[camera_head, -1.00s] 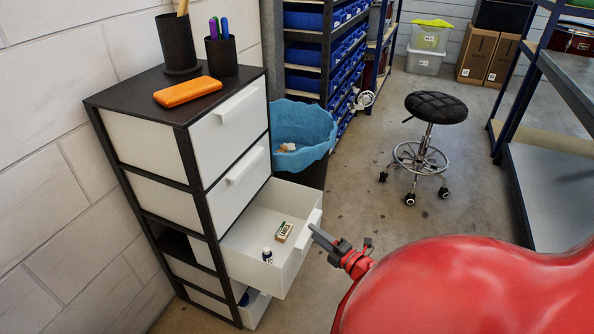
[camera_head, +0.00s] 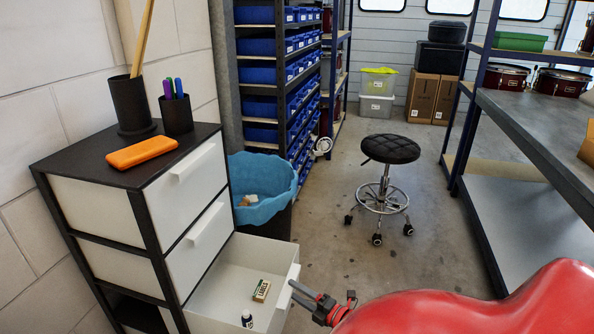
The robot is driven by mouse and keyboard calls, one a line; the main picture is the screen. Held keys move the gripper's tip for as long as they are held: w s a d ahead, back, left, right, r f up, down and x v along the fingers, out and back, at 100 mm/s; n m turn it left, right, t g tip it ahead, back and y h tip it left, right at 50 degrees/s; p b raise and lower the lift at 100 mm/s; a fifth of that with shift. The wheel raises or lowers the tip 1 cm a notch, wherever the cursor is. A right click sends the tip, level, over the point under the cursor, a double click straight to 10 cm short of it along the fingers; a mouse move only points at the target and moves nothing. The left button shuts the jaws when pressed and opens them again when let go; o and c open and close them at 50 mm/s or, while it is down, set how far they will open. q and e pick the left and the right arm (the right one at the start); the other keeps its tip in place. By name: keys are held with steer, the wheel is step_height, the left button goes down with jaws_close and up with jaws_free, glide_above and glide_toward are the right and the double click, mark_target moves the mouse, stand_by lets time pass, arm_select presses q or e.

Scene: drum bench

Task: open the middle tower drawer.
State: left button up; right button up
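The drawer tower (camera_head: 105,211) has a dark frame and white fronts, at the left. Its middle drawer (camera_head: 235,262) stands pulled well out below two shut drawers (camera_head: 186,180). Inside lie a small labelled box (camera_head: 261,290) and a small dark bottle with a white cap (camera_head: 247,319). The drawer's handle (camera_head: 291,275) is on its right-hand front face. My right gripper (camera_head: 291,288) has its fingertips at or beside this handle; whether they grip it or only lie close, I cannot tell. My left gripper is out of view.
A blue-lined bin (camera_head: 262,188) is behind the open drawer. A stool (camera_head: 390,150) stands on clear floor; a workbench (camera_head: 540,130) is at right.

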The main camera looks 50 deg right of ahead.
steer(key=shift+r, duration=0.1)
steer(key=s+p, duration=0.1)
steer(key=s, duration=1.6)
steer(key=shift+s+p, duration=0.25)
steer(key=shift+p, duration=0.1)
